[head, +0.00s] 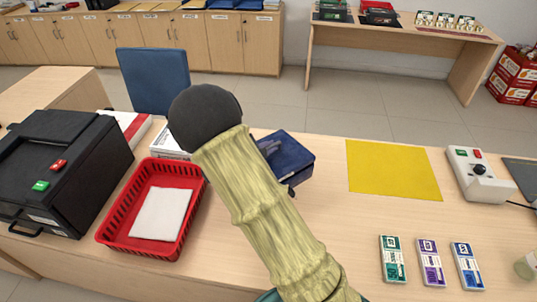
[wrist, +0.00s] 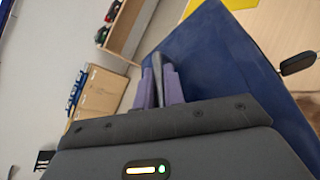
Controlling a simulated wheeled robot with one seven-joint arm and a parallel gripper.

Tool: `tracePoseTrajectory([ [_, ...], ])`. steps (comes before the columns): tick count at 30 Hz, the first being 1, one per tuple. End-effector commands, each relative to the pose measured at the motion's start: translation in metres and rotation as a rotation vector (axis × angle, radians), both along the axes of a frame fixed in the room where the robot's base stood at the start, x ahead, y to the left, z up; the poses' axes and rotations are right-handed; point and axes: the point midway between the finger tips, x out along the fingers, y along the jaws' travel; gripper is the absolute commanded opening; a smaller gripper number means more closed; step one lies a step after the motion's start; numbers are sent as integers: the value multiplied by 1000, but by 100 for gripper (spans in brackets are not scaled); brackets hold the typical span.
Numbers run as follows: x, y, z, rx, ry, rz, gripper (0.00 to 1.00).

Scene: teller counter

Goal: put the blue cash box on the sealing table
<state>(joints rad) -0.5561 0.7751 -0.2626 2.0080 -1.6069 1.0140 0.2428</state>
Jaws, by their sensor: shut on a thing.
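The blue cash box (head: 288,152) is in the head view at the counter's far edge, partly hidden behind my arm. It fills much of the right side of the wrist view (wrist: 215,60), with a small dark tab on its edge. My gripper (wrist: 162,85) is shut on the box's dark grey handle between its purple fingers. I cannot tell whether the box touches the counter. Which surface is the sealing table is not marked; a wooden table (head: 402,36) stands at the back right.
On the counter are a yellow mat (head: 393,170), a white device with a knob (head: 480,180), several banknote bundles (head: 430,262), a red basket (head: 112,236) and a black machine (head: 62,165). A blue chair (head: 155,78) stands behind. Bare counter lies around the mat.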

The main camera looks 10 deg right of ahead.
Motion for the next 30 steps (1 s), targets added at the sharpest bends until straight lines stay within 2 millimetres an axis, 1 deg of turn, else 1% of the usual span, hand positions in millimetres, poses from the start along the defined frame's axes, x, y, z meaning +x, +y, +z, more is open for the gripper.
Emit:
tracePoseTrajectory([
  [1, 1, -1, 5, -3, -7, -1, 0],
  [23, 1, -1, 5, -4, -7, -2, 0],
  [30, -3, 1, 8, -6, -5, 2, 0],
])
